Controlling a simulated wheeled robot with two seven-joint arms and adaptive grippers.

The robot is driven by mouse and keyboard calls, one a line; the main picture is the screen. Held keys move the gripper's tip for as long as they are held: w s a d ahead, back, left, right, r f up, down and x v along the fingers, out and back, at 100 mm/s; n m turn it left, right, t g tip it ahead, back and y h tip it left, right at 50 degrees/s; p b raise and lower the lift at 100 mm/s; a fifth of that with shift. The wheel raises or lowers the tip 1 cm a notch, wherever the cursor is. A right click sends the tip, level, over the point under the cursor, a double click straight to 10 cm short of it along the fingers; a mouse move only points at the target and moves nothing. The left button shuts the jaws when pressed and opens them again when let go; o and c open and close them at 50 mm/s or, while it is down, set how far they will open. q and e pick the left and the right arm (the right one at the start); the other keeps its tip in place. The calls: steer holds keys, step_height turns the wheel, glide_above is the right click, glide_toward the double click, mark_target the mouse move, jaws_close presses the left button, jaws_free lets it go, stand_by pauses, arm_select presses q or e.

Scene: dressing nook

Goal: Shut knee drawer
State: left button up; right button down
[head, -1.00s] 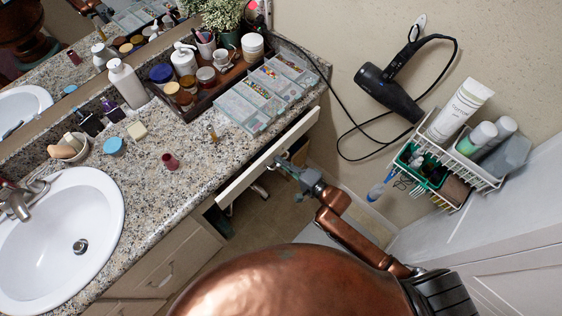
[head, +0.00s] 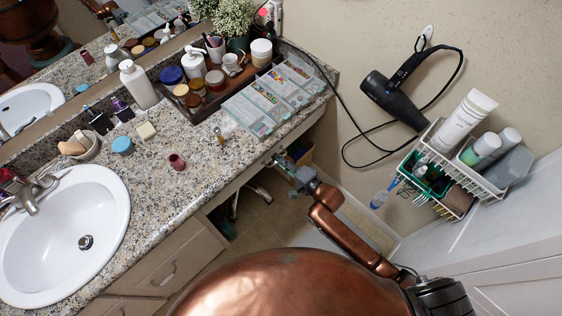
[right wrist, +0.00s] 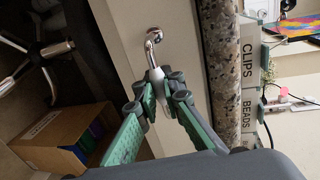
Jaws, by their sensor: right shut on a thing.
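The knee drawer's pale front (head: 238,184) lies under the granite counter edge, and in the head view it appears about flush with the counter. In the right wrist view the drawer front (right wrist: 180,45) is close beside the granite edge. Its handle (right wrist: 153,42) has a chrome end and a white middle. My right gripper (right wrist: 157,85) is shut on the handle; in the head view the gripper (head: 284,163) is at the drawer front, and the handle is mostly hidden there. The drawer's inside is not visible. My left gripper is not in view.
The granite counter (head: 190,145) holds a sink (head: 60,235), a toiletries tray (head: 205,105) and clear bead boxes (head: 262,100). A cardboard box (right wrist: 60,140) and chair legs are in the knee space. A hair dryer (head: 395,100) and white wire basket (head: 480,180) hang at right.

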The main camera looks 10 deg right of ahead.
steer(key=c, duration=2.4)
jaws_free()
steer(key=shift+w+a, duration=0.1)
steer(key=shift+w, duration=0.05)
steer(key=v, duration=1.2)
